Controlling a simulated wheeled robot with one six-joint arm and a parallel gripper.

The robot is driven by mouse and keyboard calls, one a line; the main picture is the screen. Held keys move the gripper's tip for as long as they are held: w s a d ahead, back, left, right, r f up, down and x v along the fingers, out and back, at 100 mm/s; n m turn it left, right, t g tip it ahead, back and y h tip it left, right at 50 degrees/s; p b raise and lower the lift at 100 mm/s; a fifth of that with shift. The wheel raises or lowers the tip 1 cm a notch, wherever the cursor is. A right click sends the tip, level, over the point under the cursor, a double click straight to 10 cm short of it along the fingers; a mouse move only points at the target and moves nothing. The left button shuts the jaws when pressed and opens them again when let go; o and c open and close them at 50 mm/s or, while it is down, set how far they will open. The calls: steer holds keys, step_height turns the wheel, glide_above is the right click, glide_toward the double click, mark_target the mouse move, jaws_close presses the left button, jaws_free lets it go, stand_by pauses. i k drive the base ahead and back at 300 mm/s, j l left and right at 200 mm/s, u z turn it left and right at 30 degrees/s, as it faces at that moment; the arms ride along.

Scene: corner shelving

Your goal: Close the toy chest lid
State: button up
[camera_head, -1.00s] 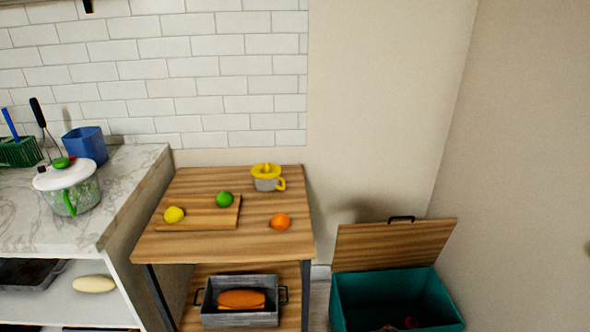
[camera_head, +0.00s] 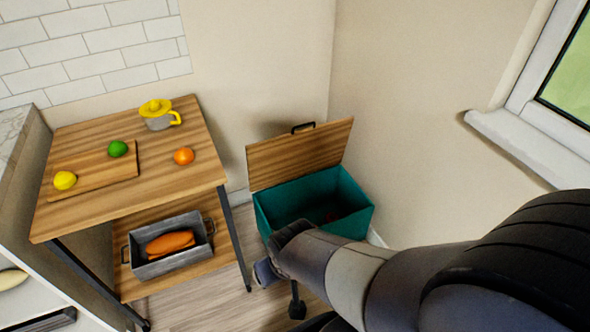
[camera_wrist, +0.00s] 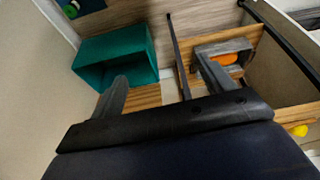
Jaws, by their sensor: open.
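The teal toy chest (camera_head: 347,218) stands on the floor in the corner, with a dim reddish thing inside. Its wooden lid (camera_head: 310,155) is open, tilted up at the back, with a black handle (camera_head: 303,127) on its top edge. In the wrist view the chest (camera_wrist: 105,52) lies up and left, and a wooden strip that looks like the lid (camera_wrist: 145,97) shows between my fingers. My gripper (camera_wrist: 161,67) is open and empty, apart from the lid.
A wooden table (camera_head: 200,125) with a dark metal leg (camera_head: 236,238) stands just left of the chest. It holds a lemon, lime, orange and juicer; a grey tray (camera_head: 140,270) sits on its lower shelf. A wall and window sill (camera_head: 515,148) are at right.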

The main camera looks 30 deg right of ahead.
mark_target(274, 161)
steer(key=i+l, duration=0.1)
steer(key=i, duration=0.4)
steer(key=i+l+z, duration=0.1)
steer(key=i, duration=0.35)
